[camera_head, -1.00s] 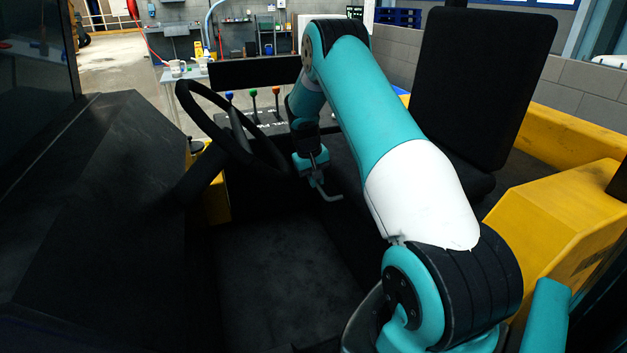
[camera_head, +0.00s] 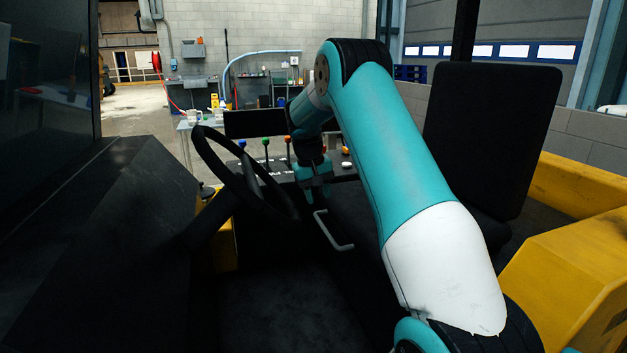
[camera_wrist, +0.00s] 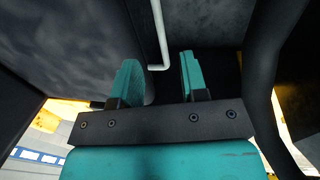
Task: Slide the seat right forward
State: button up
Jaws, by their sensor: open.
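The black seat shows in the head view, with its upright backrest (camera_head: 490,140) at the right and its cushion partly hidden behind my arm. A thin pale bent bar (camera_head: 328,234) sits low beside the seat cushion. My gripper (camera_head: 316,194) is just beyond and above the bar's far end in the head view, with its fingers hard to make out there. In the wrist view my gripper (camera_wrist: 158,62) is open, with two teal fingers apart. The bar (camera_wrist: 156,30) runs down from the top edge and bends in the gap between them; I cannot tell whether it touches.
A black steering wheel (camera_head: 246,175) stands left of my gripper. Levers with coloured knobs (camera_head: 265,142) are behind it. A dark console (camera_head: 90,240) fills the left and yellow bodywork (camera_head: 575,270) the right. The dark floor between shows some free room.

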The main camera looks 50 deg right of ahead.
notch_tip(320, 180, up, 6)
jog(key=a, duration=0.1)
jog(key=shift+w, duration=0.3)
jog(key=shift+f, duration=0.1)
jog(key=s+a+f+n+t+y, duration=0.1)
jog(key=s+a+n, duration=0.1)
jog(key=s+a, duration=0.55)
jog(key=s+a+f+n+t, duration=0.15)
jog(key=s+a, duration=0.25)
jog(key=a, duration=0.6)
jog(key=s+a+f+n+t+y, duration=0.1)
jog(key=s+a+f+n, duration=0.1)
jog(key=s+a, duration=0.55)
jog(key=s+a+r+n+g+y, duration=0.1)
jog(key=s+a+r+n+y, duration=0.1)
jog(key=a, duration=0.6)
jog(key=s+a+r+n+g+y, duration=0.1)
jog(key=s+a+r+n+y, duration=0.1)
jog(key=s+a+r+n, duration=0.3)
jog(key=s+a+r, duration=0.1)
jog(key=s+a, duration=0.2)
jog(key=a, duration=0.1)
jog(key=shift+f+g, duration=0.1)
jog(key=shift+g, duration=0.15)
